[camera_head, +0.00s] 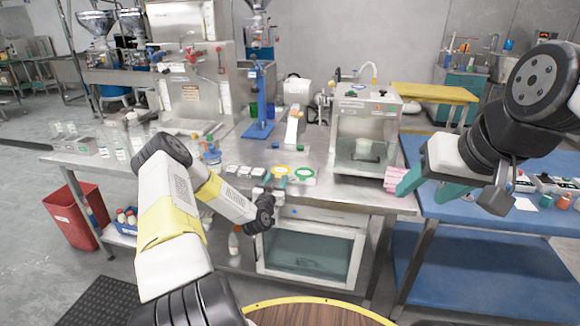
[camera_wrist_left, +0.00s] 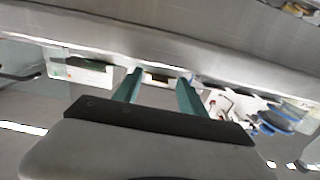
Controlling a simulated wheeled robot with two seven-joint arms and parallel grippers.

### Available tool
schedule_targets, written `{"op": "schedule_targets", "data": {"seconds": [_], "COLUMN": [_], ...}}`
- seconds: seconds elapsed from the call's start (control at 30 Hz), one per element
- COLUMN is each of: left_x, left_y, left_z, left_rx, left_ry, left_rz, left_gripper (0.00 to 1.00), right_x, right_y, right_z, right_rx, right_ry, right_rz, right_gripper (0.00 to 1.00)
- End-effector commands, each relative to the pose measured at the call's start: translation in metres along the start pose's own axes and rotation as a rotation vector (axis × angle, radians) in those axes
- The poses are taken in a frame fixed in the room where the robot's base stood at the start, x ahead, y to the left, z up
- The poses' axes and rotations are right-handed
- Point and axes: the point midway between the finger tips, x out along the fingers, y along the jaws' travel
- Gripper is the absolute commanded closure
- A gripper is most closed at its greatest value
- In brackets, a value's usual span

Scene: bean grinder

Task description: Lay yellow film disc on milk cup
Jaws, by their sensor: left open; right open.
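A yellow ring-shaped disc (camera_head: 280,171), which looks like the yellow film disc, lies near the front edge of the steel table. A pale cup (camera_head: 363,147) stands inside the open steel machine to its right; I cannot tell if it is the milk cup. My left gripper (camera_head: 274,182) is at the table's front edge, just in front of the yellow disc. Its two teal fingers are apart and empty in the left wrist view (camera_wrist_left: 158,92). My right gripper (camera_head: 428,186) is open and empty, over the gap between the steel and blue tables.
A green ring disc (camera_head: 304,174) lies right of the yellow one. Several small white blocks (camera_head: 246,171) sit to the left. A blue stand (camera_head: 258,130) and the steel machine (camera_head: 367,125) rise behind. A glass-fronted cabinet (camera_head: 310,250) is under the table.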

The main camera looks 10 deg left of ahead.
Motion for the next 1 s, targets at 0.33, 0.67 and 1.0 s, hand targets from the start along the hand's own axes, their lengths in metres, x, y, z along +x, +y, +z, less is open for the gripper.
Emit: {"op": "schedule_targets", "data": {"seconds": [0.33,0.67,1.0], "left_x": [0.001,0.001,0.001], "left_y": [0.0,0.0,0.0], "left_z": [0.0,0.0,-0.014], "left_rx": [0.0,0.0,0.001], "left_ry": [-0.001,-0.001,0.001], "left_rz": [0.001,0.0,0.001], "left_gripper": [0.76,1.0,1.0], "right_x": [0.0,0.0,0.0], "right_y": [0.0,0.0,0.0], "right_z": [0.0,0.0,0.0], "right_rx": [0.0,0.0,0.0], "right_ry": [0.0,0.0,0.0], "right_rz": [0.0,0.0,0.0], "right_gripper": [0.45,0.45,0.45]}}
